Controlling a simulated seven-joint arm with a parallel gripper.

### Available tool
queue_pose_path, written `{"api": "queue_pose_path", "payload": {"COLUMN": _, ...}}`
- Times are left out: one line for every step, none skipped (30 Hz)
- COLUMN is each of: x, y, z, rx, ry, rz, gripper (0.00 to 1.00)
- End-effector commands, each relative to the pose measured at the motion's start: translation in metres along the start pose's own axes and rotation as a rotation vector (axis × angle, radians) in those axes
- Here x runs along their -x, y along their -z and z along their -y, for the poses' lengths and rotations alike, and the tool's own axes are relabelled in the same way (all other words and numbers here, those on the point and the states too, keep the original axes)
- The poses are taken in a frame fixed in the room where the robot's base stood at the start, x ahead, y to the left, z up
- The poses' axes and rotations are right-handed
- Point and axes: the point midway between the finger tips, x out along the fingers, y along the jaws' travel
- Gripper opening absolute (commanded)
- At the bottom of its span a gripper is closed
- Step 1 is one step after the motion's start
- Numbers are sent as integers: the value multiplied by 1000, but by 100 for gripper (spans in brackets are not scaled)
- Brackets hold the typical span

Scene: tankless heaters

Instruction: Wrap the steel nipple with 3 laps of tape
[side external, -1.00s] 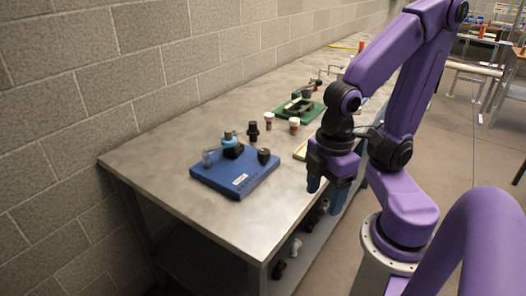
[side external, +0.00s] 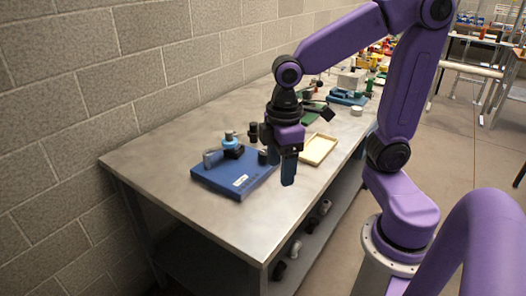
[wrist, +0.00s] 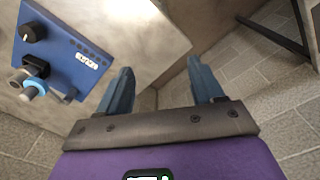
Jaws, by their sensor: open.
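A blue board (side external: 240,181) lies on the near part of the bench. A short grey cylinder, likely the steel nipple (side external: 229,135), stands on it over a black block (side external: 234,153). A light-blue band (side external: 230,143) is around the cylinder. The wrist view shows the board (wrist: 62,45) at upper left, with the cylinder (wrist: 38,84) and the black block (wrist: 36,66). My gripper (side external: 288,178) points down, open and empty, right of the board. Its two blue fingers (wrist: 163,86) are apart in the wrist view. I cannot tell a separate tape roll.
A black knob (wrist: 29,32) stands on the board. A tan tray (side external: 318,149) lies on the bench behind my gripper, with blue and green fixtures farther back. Dark fittings (side external: 279,270) sit on the lower shelf. The bench front (side external: 225,225) is clear.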

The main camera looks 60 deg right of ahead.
Motion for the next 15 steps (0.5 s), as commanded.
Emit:
{"api": "queue_pose_path", "payload": {"x": 3, "y": 6, "z": -17, "rx": -30, "ry": -1, "rz": 3, "gripper": 67}}
{"api": "queue_pose_path", "payload": {"x": 5, "y": 8, "z": -27, "rx": -42, "ry": -1, "rz": 3, "gripper": 67}}
{"api": "queue_pose_path", "payload": {"x": 7, "y": 11, "z": -40, "rx": -59, "ry": -2, "rz": 4, "gripper": 67}}
{"api": "queue_pose_path", "payload": {"x": 8, "y": 13, "z": -49, "rx": -72, "ry": -2, "rz": 6, "gripper": 67}}
{"api": "queue_pose_path", "payload": {"x": 10, "y": 14, "z": -59, "rx": -84, "ry": -2, "rz": 7, "gripper": 67}}
{"api": "queue_pose_path", "payload": {"x": 12, "y": 15, "z": -73, "rx": -100, "ry": -3, "rz": 7, "gripper": 67}}
{"api": "queue_pose_path", "payload": {"x": 14, "y": 15, "z": -83, "rx": -114, "ry": -3, "rz": 9, "gripper": 67}}
{"api": "queue_pose_path", "payload": {"x": 15, "y": 15, "z": -94, "rx": -127, "ry": -3, "rz": 10, "gripper": 67}}
{"api": "queue_pose_path", "payload": {"x": 17, "y": 14, "z": -108, "rx": -143, "ry": -3, "rz": 11, "gripper": 67}}
{"api": "queue_pose_path", "payload": {"x": 18, "y": 13, "z": -118, "rx": -155, "ry": -3, "rz": 11, "gripper": 67}}
{"api": "queue_pose_path", "payload": {"x": 19, "y": 11, "z": -129, "rx": -168, "ry": -3, "rz": 13, "gripper": 67}}
{"api": "queue_pose_path", "payload": {"x": 21, "y": 8, "z": -143, "rx": -185, "ry": -3, "rz": 14, "gripper": 67}}
{"api": "queue_pose_path", "payload": {"x": 22, "y": 5, "z": -154, "rx": -197, "ry": -3, "rz": 14, "gripper": 67}}
{"api": "queue_pose_path", "payload": {"x": 24, "y": 2, "z": -164, "rx": -210, "ry": -3, "rz": 15, "gripper": 67}}
{"api": "queue_pose_path", "payload": {"x": 25, "y": -3, "z": -178, "rx": -227, "ry": -2, "rz": 16, "gripper": 67}}
